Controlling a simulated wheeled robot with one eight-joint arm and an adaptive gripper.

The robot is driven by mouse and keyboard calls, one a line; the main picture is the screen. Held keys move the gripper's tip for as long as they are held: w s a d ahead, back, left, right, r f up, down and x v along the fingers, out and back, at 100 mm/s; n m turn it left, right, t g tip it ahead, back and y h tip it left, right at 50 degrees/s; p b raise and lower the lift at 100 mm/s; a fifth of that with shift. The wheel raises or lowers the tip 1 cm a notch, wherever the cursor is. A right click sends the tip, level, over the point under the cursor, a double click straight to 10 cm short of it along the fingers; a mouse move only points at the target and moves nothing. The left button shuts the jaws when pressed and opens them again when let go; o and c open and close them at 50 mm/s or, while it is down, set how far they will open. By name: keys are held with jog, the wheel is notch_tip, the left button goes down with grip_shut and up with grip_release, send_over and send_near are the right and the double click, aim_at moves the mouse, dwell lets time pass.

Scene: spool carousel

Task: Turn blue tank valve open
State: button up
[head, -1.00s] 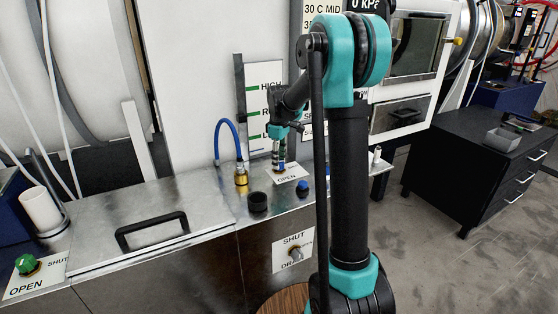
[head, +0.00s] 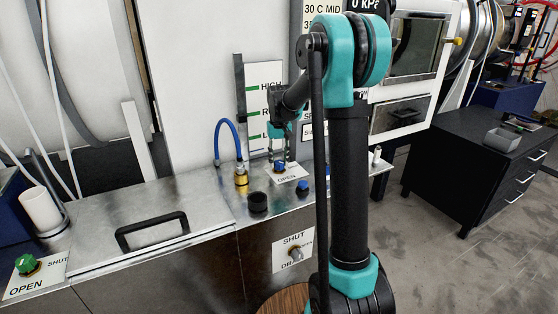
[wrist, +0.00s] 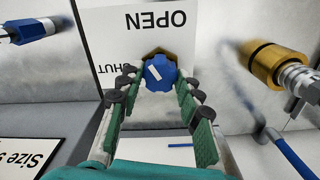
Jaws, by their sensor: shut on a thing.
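The blue valve knob (head: 280,166) sits on a white label plate (head: 289,175) reading OPEN on top of the metal bench. In the wrist view the faceted blue knob (wrist: 160,73) has a slanted white mark and a brass-coloured base behind it. The plate (wrist: 110,42) appears upside down there, with OPEN and SHUT on it. My gripper (wrist: 157,82) has one finger on each side of the knob and is shut on it. In the head view my gripper (head: 279,156) points down at the knob.
A brass fitting (head: 241,177) with a blue hose (head: 222,124) stands left of the knob. A black cup-like part (head: 257,201) and another blue knob (head: 303,187) are in front. A level board (head: 262,80) stands close behind. A black handle (head: 152,231) rises from the lid at left.

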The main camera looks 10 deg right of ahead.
aim_at(279, 162)
jog(key=m, duration=0.5)
jog(key=shift+m, duration=0.4)
dwell(0.4)
jog(key=o, duration=1.2)
jog(key=shift+c, duration=0.2)
jog(key=shift+r, duration=0.1)
notch_tip(279, 162, up, 12)
jog(key=shift+s, duration=0.1)
